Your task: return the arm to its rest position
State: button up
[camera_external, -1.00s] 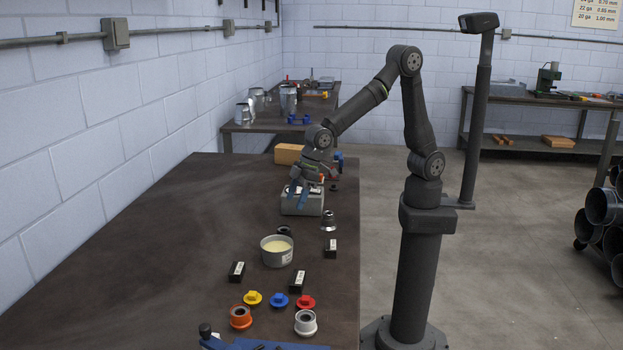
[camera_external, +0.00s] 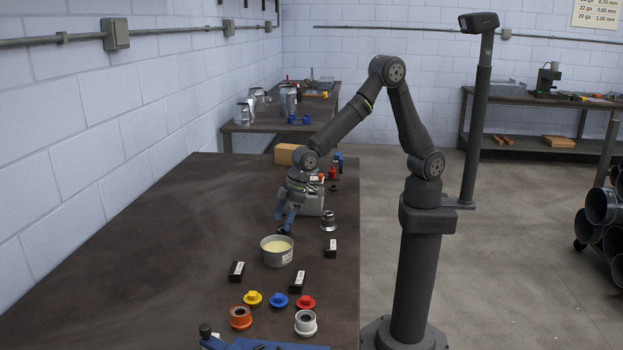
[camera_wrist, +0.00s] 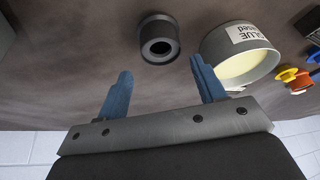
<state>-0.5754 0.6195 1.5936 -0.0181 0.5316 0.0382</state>
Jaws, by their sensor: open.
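My gripper (camera_external: 284,222) hangs over the dark workbench (camera_external: 130,260) in the external view, fingers angled down. The tin labelled glue (camera_wrist: 240,55) is beyond the right finger. In the external view the ring part is mostly hidden by my fingers.
The bench's left side is clear.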

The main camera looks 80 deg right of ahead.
jog(key=d+r, duration=0.6)
jog(key=d, duration=0.5)
jog(key=w+a+r+n, duration=0.1)
jog(key=w+a, duration=0.2)
jog(key=a, duration=0.8)
jog(key=w+a+n, duration=0.1)
jog(key=w+a, duration=0.2)
jog(key=a, duration=0.8)
jog(key=s+a+n, duration=0.1)
jog(key=s+a, duration=0.1)
jog(key=a, duration=0.7)
jog(key=s+a+n+g+y, duration=0.1)
jog(key=s+a, duration=0.2)
jog(key=a, duration=0.7)
jog(key=shift+a+f, duration=0.3)
jog(key=shift+f, duration=0.1)
jog(key=shift+s, duration=0.1)
